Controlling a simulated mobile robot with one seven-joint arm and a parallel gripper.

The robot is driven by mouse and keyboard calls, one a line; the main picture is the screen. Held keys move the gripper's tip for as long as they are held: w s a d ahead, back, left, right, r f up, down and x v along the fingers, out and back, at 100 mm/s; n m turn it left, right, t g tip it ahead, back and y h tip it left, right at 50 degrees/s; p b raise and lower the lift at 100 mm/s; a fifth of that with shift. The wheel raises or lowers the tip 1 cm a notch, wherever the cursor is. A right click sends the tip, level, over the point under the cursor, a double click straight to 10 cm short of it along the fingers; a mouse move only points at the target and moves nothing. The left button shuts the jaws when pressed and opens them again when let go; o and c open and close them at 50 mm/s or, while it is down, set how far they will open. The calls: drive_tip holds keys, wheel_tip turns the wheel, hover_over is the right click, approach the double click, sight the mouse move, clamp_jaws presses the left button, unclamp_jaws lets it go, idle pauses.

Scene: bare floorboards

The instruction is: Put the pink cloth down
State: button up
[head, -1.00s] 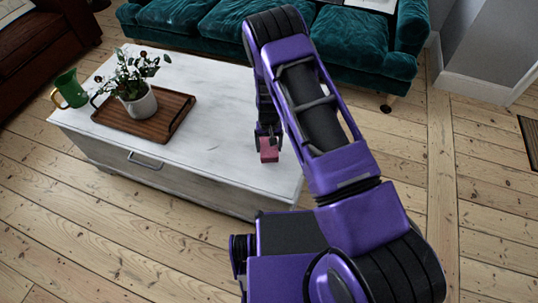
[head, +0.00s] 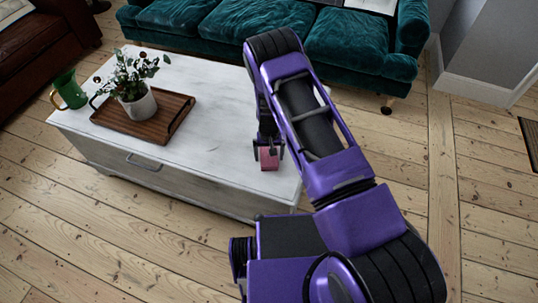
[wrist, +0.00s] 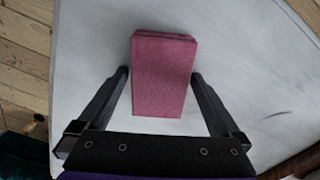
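The pink cloth (head: 269,158), a folded block-like piece, is on the white table top near its right front corner. In the wrist view the cloth (wrist: 163,75) lies flat-looking against the white surface, between my fingers and reaching beyond their tips. My gripper (head: 268,152) is low over the table around the cloth. In the wrist view the fingers of my gripper (wrist: 160,74) stand apart, with a narrow gap on each side of the cloth. The cloth appears to rest on the table; its underside is hidden.
The white table (head: 215,100) has free room around the cloth. A brown wooden tray (head: 172,127) with a potted plant (head: 137,100) stands to the left, beside a green jug (head: 70,91). A teal sofa (head: 250,35) is behind the table.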

wheel_tip(320, 180, up, 12)
drive_tip(key=p, duration=0.2)
drive_tip(key=shift+r, duration=0.15)
drive_tip(key=shift+r, duration=0.1)
idle(0.6)
